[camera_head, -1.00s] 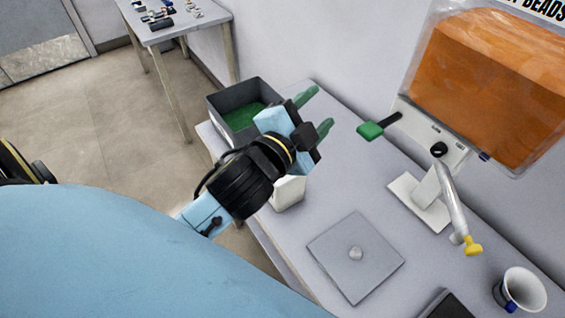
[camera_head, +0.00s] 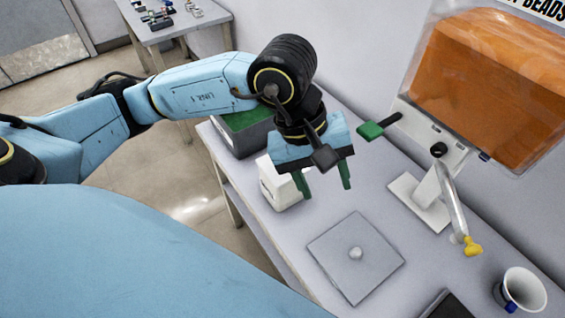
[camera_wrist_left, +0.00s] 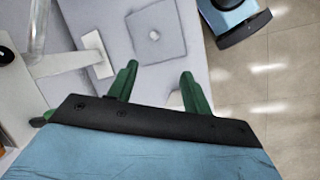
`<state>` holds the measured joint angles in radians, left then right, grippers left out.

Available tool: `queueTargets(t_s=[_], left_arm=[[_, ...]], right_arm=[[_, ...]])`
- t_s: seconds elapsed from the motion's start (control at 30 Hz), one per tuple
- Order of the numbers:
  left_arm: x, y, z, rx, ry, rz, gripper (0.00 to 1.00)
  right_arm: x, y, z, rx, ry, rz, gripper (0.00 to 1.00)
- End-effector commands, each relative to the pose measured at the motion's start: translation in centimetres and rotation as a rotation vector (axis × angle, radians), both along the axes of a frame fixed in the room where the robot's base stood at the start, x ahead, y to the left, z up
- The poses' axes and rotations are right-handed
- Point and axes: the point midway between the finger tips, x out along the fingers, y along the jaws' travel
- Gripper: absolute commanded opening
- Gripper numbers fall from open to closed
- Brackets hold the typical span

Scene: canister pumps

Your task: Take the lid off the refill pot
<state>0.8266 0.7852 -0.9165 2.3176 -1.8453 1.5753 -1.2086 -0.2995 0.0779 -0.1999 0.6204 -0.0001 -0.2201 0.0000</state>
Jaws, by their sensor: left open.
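A grey square lid with a small round knob (camera_head: 356,254) lies flat at the middle of the table. Whether a pot sits beneath it I cannot tell. The lid also shows near the top of the left wrist view (camera_wrist_left: 155,34). My left gripper (camera_head: 325,184) is open and empty, its green fingers pointing down, behind and above the lid. In the left wrist view its fingers (camera_wrist_left: 160,72) are apart with nothing between them. A white box (camera_head: 280,186) stands just left of the gripper.
A dispenser tank (camera_head: 480,85) of orange beads stands on the right, with a green-ended lever (camera_head: 371,130) and a yellow-tipped spout (camera_head: 472,246). A white cup (camera_head: 525,288) is at lower right. A dark bin (camera_head: 240,140) stands behind the white box.

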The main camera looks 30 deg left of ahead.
Motion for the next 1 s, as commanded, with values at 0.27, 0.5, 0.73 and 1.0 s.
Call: queueTargets(t_s=[0.27, 0.5, 0.73, 1.0], left_arm=[[4.2, 10.1, 1.2, 0.486, -0.176, 0.006, 0.50], [5.0, 11.7, -1.2, 0.543, -0.180, 0.010, 0.50], [6.0, 12.2, -5.2, 0.539, -0.181, 0.012, 0.50], [6.8, 12.5, -7.0, 0.536, -0.183, 0.011, 0.50]], right_arm=[[0.0, 0.0, 0.0, 0.000, 0.000, 0.000, 0.36], [0.0, -0.1, -0.1, -0.001, 0.001, 0.001, 0.36], [-0.1, -0.2, -0.2, -0.002, 0.001, 0.001, 0.36], [-0.1, -0.2, 0.0, -0.002, 0.001, 0.001, 0.36]])
